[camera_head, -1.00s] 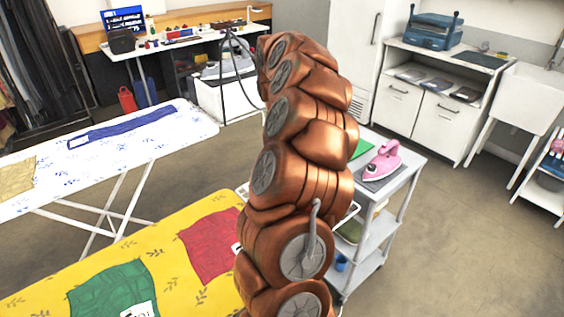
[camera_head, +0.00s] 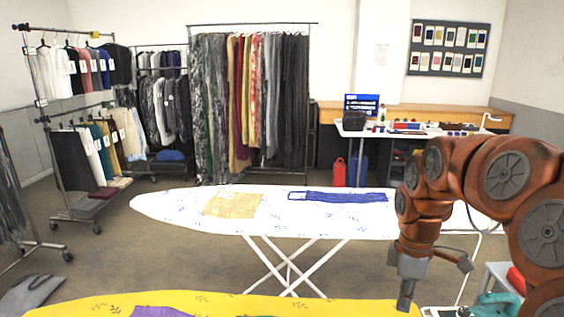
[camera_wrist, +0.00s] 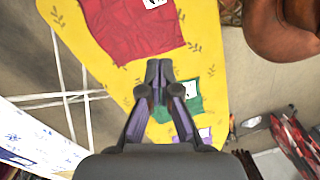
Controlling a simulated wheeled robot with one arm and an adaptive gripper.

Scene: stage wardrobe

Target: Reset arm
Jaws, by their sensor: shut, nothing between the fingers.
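My copper-coloured arm comes in from the right of the head view and bends down. The purple cloth (camera_head: 160,312) also shows at the bottom of the head view.
A white ironing board (camera_head: 180,212) with a tan cloth (camera_head: 232,205) and a blue cloth (camera_head: 345,197) stands behind the yellow one. Clothes racks (camera_head: 250,25) stand at the back and left. A worktable (camera_head: 430,133) stands at the back right.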

